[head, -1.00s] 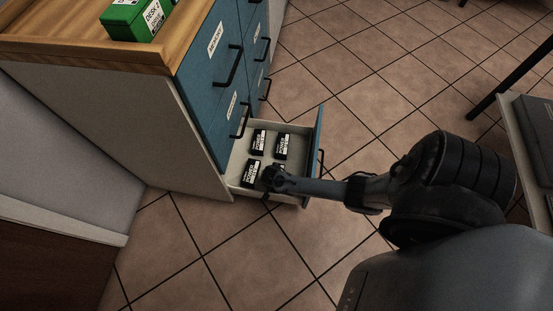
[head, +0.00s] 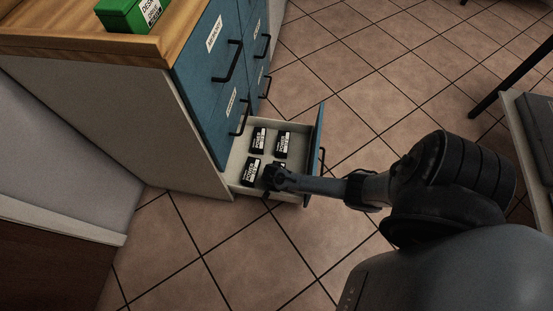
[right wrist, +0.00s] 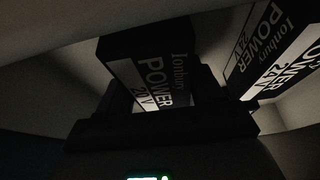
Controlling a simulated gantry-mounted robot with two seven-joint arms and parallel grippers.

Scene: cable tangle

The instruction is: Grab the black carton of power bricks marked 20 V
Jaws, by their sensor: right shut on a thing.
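A black carton marked "POWER 20 V" (right wrist: 155,75) fills the middle of the right wrist view. My right gripper (right wrist: 160,118) is shut on it. In the head view this right gripper (head: 272,179) reaches down into the front of the open bottom drawer and largely hides the carton it holds. A second black carton marked "POWER 24 V" (right wrist: 272,52) stands close on the right in the wrist view. My left gripper is not in view.
The open drawer (head: 236,163) holds other black cartons, including a front-left one (head: 252,172) and two behind (head: 259,140) (head: 282,143). The blue-fronted cabinet (head: 205,85) rises beside it. A green box (head: 130,14) sits on top. Tiled floor is clear in front.

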